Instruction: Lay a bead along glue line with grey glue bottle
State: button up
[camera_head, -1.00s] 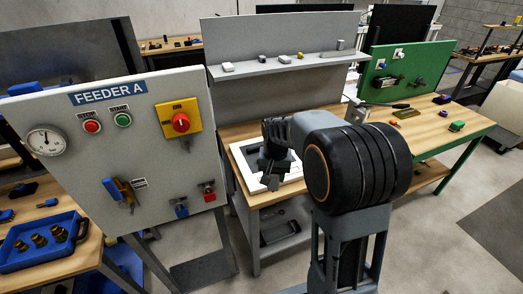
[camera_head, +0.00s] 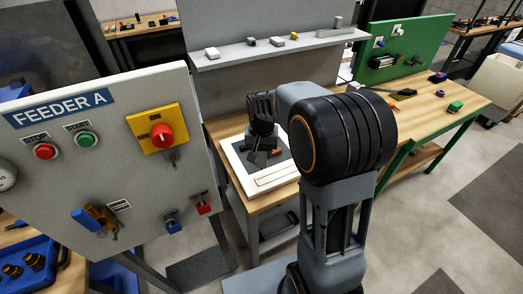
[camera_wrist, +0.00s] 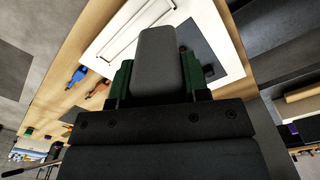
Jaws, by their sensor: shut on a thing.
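My gripper (camera_wrist: 158,88) is shut on the grey glue bottle (camera_wrist: 158,52), which sits between its green finger pads in the wrist view. In the head view my gripper (camera_head: 262,152) is over the white board (camera_head: 236,170) on the wooden bench; the bottle cannot be made out clearly there. The white board (camera_wrist: 97,48) lies beyond the bottle in the wrist view, with a thin outlined strip (camera_wrist: 132,32) that may hold the glue line. A dark grey panel (camera_wrist: 215,50) lies on the board. The bottle's tip is hidden, so contact cannot be told.
A blue item (camera_wrist: 77,76) and an orange item (camera_wrist: 98,90) lie on the wood beside the board. The FEEDER A panel (camera_head: 100,160) stands at left. A grey shelf (camera_head: 280,48) with small parts is behind the bench. A green bench (camera_head: 430,105) stands at right.

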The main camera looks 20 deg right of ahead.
aim_at(261, 165)
notch_tip(261, 165, down, 6)
jog(key=b, duration=0.4)
jog(key=shift+s, duration=0.1)
jog(key=d, duration=0.5)
jog(key=w+d+p, duration=0.1)
jog(key=d, duration=0.8)
jog(key=shift+w+d+r+p, duration=0.3)
jog(key=shift+w+r+p, duration=0.05)
jog(key=shift+w, duration=0.05)
jog(key=shift+f, duration=0.4)
jog(key=shift+f+b, duration=0.4)
jog(key=shift+b, duration=0.1)
jog(key=shift+f, duration=0.1)
jog(key=shift+a, duration=0.1)
dwell(0.5)
jog(key=shift+s+a, duration=0.2)
jog(key=shift+a, duration=0.9)
jog(key=shift+s+a, duration=0.15)
jog(key=shift+a, duration=0.95)
